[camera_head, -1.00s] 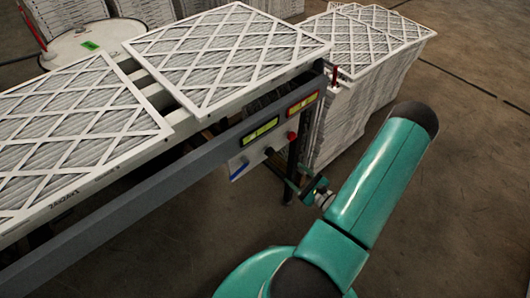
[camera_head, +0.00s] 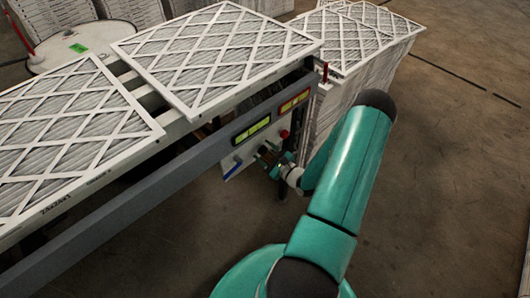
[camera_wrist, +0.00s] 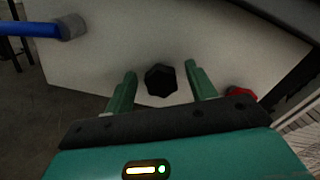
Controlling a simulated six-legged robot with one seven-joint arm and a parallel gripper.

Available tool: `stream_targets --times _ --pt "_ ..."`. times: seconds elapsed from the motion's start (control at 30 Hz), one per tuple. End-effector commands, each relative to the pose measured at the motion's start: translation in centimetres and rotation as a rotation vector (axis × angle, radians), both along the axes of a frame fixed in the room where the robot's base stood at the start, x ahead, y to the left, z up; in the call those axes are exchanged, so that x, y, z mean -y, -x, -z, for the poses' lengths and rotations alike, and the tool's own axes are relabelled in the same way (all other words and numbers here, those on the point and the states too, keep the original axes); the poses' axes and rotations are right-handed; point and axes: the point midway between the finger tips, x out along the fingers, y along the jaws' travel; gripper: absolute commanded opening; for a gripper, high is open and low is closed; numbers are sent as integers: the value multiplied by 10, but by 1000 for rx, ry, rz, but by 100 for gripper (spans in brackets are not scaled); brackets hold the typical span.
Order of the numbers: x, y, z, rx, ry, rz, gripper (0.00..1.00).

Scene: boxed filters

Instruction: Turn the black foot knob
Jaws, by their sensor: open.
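The black knob (camera_wrist: 161,80) is a dark, many-sided knob on a pale panel (camera_wrist: 110,60). In the wrist view it shows between the tips of my two green fingers, with a gap on each side. My gripper (camera_wrist: 162,84) is open and holds nothing. In the head view my gripper (camera_head: 270,158) is right at the panel's front, and the knob is mostly hidden behind it. I cannot tell whether the fingers reach fully around the knob.
A red knob (camera_wrist: 240,93) sits just right of my right finger. A blue handle (camera_wrist: 35,29) sticks out at the panel's left. Filters (camera_head: 215,55) lie on the conveyor, whose grey side rail (camera_head: 150,200) runs beside the panel. Stacked filters (camera_head: 350,50) stand behind; the floor at right is clear.

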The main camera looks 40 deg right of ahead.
Motion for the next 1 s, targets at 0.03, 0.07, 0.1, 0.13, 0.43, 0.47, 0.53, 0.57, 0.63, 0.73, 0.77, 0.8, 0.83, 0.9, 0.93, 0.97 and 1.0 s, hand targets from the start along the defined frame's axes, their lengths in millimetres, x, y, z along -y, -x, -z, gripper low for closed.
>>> stream_targets --times 0.03,0.07,0.1,0.13,0.43,0.47,0.53,0.57,0.63,0.73,0.77,0.8,0.83,0.9,0.93,0.97,1.0 --pt "0 -1 0 0 0 0 56" --pt "0 -1 0 -1 0 0 56" --pt "0 -1 0 -1 0 0 56" --pt "0 -1 0 -1 0 0 56" --pt "0 -1 0 -1 0 0 18" --pt "0 -1 0 -1 0 0 13" --pt "0 0 0 -1 0 0 11" --pt "0 0 0 -1 0 0 11" --pt "0 0 0 -1 -3 0 11" --pt "0 0 0 -1 -15 0 11" --pt "0 0 0 -1 -20 0 11" --pt "0 0 0 -2 -30 0 11" --pt "0 0 0 -2 -40 0 11" --pt "1 0 0 -3 -67 0 11" --pt "1 0 0 -4 -81 1 11" --pt "1 0 0 -4 -96 1 11" --pt "1 0 0 -5 -120 1 11"
